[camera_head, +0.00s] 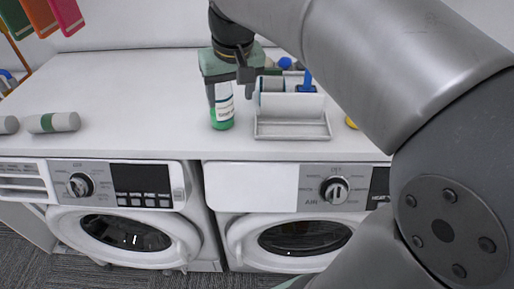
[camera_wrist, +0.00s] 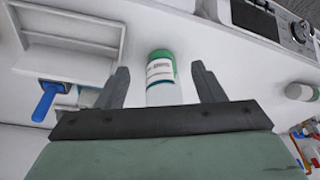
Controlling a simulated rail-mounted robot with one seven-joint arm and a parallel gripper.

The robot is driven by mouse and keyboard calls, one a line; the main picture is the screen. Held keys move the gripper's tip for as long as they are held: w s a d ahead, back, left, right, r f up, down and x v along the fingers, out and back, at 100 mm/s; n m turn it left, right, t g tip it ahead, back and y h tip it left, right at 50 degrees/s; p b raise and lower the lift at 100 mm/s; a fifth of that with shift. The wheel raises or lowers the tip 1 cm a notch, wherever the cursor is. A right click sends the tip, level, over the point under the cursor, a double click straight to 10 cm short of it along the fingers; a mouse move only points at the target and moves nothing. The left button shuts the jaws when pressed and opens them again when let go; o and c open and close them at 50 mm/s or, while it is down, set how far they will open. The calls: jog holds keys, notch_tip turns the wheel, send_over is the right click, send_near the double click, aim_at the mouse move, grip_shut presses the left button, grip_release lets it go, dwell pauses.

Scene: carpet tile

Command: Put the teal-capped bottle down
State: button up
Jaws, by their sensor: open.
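The bottle (camera_head: 222,112) stands upright on the white counter, left of the grey rack; it is white with a printed label and a green band at its base. In the wrist view the bottle (camera_wrist: 160,72) lies between the two fingers, with a gap on each side. My gripper (camera_head: 222,88) is open around its upper part in the head view, and the fingers also show in the wrist view (camera_wrist: 165,85).
A grey rack (camera_head: 292,135) with rollers and a blue-handled tool stands close right of the bottle. Grey-green cylinders (camera_head: 53,122) lie at the left. Two washing machines (camera_head: 125,205) are under the counter's front edge.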

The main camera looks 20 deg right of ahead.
jog(key=s+f+g, duration=0.2)
jog(key=s+f, duration=1.5)
jog(key=f, duration=0.1)
jog(key=shift+a+g, duration=0.2)
jog(key=shift+g, duration=0.1)
